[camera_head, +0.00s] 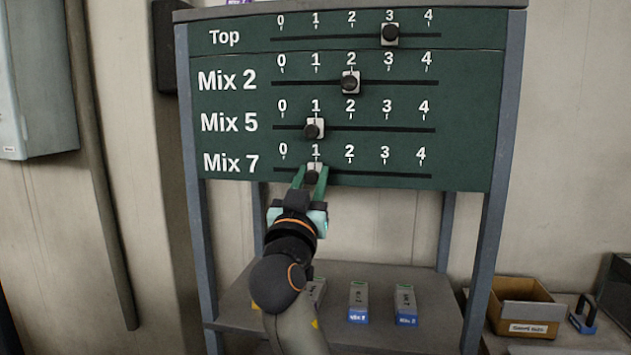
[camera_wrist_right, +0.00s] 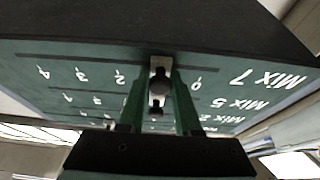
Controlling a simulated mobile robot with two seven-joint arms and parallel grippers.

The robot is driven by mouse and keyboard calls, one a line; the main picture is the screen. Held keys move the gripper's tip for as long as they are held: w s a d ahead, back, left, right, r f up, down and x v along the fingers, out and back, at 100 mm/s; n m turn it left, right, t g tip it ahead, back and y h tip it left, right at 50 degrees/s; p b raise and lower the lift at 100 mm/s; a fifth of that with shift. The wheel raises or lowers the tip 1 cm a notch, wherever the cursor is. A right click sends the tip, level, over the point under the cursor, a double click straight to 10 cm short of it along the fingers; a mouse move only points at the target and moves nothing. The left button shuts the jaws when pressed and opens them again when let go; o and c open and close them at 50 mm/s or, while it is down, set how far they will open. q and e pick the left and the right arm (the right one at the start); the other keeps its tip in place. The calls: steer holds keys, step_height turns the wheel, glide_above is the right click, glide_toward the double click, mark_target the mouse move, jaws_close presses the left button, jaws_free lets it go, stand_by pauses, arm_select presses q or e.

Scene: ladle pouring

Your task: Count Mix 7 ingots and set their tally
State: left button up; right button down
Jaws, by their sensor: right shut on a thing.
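The green tally board (camera_head: 465,120) has sliders on rows Top, Mix 2, Mix 5 and Mix 7. The Mix 7 slider (camera_head: 314,172) is at 1. My right gripper (camera_head: 311,178) is shut on its dark knob, which also shows between the fingers in the right wrist view (camera_wrist_right: 160,78). The Mix 5 slider (camera_head: 314,129) is at 1, the Mix 2 slider (camera_head: 350,83) at 2, the Top slider (camera_head: 390,34) at 3. Ingots lie on the shelf: one labelled Mix 7 (camera_head: 358,302), one apparently Mix 2 (camera_head: 405,305), and one partly hidden by my arm (camera_head: 318,292). My left gripper is not in view.
The grey shelf (camera_head: 440,325) under the board is partly hidden by my right arm. A labelled cardboard box (camera_head: 527,312) and a dark blue object (camera_head: 583,318) stand at the right. Blue-grey posts (camera_head: 497,205) flank the board. A grey cabinet (camera_head: 40,80) hangs at left.

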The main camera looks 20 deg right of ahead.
steer(key=c, duration=1)
jaws_free()
steer(key=o, duration=0.4)
steer(key=shift+r, duration=0.1)
